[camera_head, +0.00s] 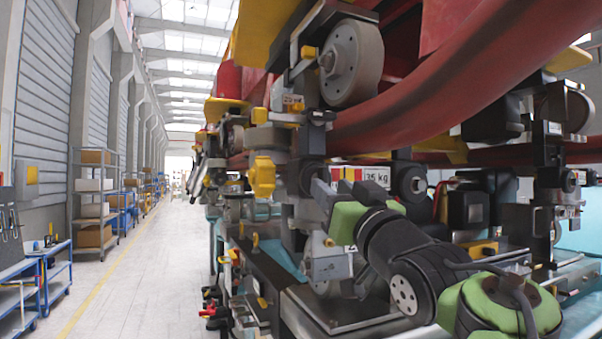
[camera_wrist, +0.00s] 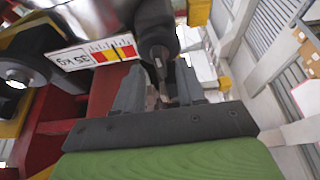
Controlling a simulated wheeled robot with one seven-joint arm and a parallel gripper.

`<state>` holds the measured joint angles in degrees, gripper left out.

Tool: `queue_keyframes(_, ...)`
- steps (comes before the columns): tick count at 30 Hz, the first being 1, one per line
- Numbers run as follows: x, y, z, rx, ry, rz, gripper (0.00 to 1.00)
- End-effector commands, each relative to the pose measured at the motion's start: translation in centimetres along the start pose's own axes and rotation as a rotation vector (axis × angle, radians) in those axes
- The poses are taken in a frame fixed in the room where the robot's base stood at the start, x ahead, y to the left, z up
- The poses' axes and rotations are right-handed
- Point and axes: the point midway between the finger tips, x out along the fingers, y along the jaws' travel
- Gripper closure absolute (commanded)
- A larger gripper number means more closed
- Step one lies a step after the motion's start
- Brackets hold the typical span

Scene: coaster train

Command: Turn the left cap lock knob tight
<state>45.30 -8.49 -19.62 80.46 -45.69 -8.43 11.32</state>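My gripper (camera_wrist: 158,85) shows in the wrist view with its two grey fingers apart. A dark part with a narrow grey tip (camera_wrist: 160,55) reaches down between them. A small brownish piece also shows in the gap. I cannot tell whether the fingers touch either, or whether this is the left cap lock knob. A yellow lobed knob (camera_head: 262,176) sits left of my arm.
A large grey wheel (camera_head: 352,62) and a thick red rail (camera_head: 450,95) lie above my arm. Brackets and small yellow parts crowd around it. The aisle floor (camera_head: 140,265) at the left is open, with shelves (camera_head: 95,200) along the wall.

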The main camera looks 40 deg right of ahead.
Motion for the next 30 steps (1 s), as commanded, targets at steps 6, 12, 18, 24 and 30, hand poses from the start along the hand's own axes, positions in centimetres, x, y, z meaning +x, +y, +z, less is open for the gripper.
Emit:
queue_keyframes(6, 2.0, 0.0, -0.1, 0.0, 0.001, 0.0, 0.61)
queue_keyframes(12, 2.0, 0.0, 0.0, 0.0, 0.0, 0.0, 0.61)
queue_keyframes(18, 2.0, 0.0, 0.0, 0.0, 0.0, 0.0, 0.9)
queue_keyframes(24, 2.0, 0.0, 0.0, 0.0, 0.0, 0.0, 1.0)
queue_keyframes(30, 2.0, -0.1, 0.0, 0.013, 0.0, 0.005, 1.0)
